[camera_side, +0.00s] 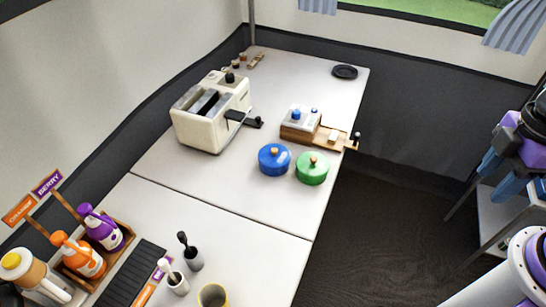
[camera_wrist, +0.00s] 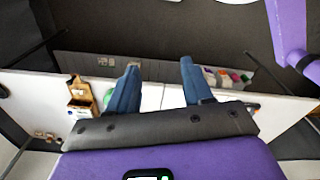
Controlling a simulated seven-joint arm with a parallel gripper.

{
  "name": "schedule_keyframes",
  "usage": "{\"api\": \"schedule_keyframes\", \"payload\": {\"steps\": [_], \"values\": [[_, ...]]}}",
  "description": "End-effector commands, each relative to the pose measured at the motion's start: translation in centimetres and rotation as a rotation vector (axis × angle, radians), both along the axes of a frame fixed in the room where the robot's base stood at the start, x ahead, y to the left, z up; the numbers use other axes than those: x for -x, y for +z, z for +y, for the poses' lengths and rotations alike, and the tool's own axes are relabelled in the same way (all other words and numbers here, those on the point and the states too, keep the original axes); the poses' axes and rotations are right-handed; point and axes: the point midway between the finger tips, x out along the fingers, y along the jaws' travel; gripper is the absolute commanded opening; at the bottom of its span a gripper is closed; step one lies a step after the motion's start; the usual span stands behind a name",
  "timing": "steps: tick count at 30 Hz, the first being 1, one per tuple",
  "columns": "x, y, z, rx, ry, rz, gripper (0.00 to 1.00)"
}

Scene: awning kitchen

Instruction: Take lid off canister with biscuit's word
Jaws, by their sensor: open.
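A blue canister (camera_side: 274,159) with a small tan knob on its lid stands on the white table. A green canister (camera_side: 312,168) with a similar knob stands just to its right. Both lids are on. No word is readable on either. In the wrist view a bit of green (camera_wrist: 108,98), probably the green canister, shows beside my left finger; I cannot make out the blue one. My gripper (camera_wrist: 158,66) is open, with nothing between its blue fingers. In the side view it is at the right edge, off the table and well away from both canisters.
A cream toaster (camera_side: 213,112) stands left of the canisters. A wooden stand (camera_side: 299,134) with a handle is close behind them. A dark plate (camera_side: 344,72) lies at the back. Bottles (camera_side: 103,228) and cups (camera_side: 193,257) stand in front. The table between cups and canisters is clear.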

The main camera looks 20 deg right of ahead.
Motion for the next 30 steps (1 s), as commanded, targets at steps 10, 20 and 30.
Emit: {"api": "schedule_keyframes", "payload": {"steps": [10,20,30], "values": [[-2.4,0.3,2.1,-0.005,-0.067,-0.012,0.5],[-13.0,0.5,10.4,-0.029,-0.366,-0.072,0.5],[-24.5,-1.5,17.6,-0.067,-0.684,-0.135,0.5]]}}
